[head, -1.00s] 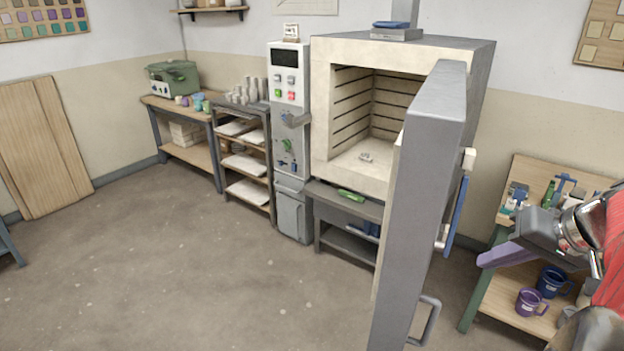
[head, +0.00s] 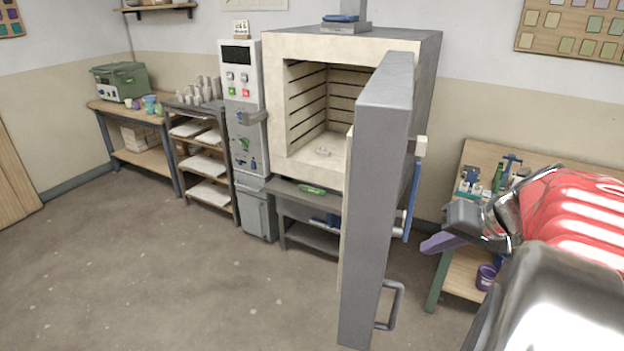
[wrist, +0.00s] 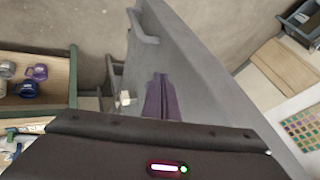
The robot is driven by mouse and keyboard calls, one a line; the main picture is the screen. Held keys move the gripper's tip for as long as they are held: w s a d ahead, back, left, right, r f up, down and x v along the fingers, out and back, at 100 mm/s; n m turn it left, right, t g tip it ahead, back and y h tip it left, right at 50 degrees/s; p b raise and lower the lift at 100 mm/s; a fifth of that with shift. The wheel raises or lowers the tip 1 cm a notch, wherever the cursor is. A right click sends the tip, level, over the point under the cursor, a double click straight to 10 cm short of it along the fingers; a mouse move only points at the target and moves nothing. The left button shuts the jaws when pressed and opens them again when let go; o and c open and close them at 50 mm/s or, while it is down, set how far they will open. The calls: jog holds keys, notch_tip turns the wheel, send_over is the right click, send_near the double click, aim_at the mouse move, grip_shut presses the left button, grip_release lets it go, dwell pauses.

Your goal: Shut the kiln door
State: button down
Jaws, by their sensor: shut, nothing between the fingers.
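The kiln (head: 352,41) stands against the back wall with its pale chamber open. Its thick grey door (head: 374,205) stands wide open, swung out towards me. A grey bar handle (head: 396,308) sits low on the door, and a blue lever (head: 411,203) is on its right side. My gripper (head: 428,246) is shut and empty, just right of the door in the head view. In the wrist view, the purple fingers (wrist: 160,82) are shut together in front of the grey door face (wrist: 195,60), with the bar handle (wrist: 141,26) beyond. I cannot tell whether they touch the door.
A work table (head: 446,287) with tools and a purple mug (head: 486,277) stands right of the door, below my arm. A control cabinet (head: 240,60) and a shelf rack (head: 204,142) stand left of the kiln. The floor at left is clear.

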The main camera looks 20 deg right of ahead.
jog(key=w+a+f, duration=0.3)
jog(key=w, duration=0.2)
jog(key=shift+w+a+f, duration=0.15)
jog(key=shift+a+f, duration=0.1)
jog(key=shift+f, duration=0.05)
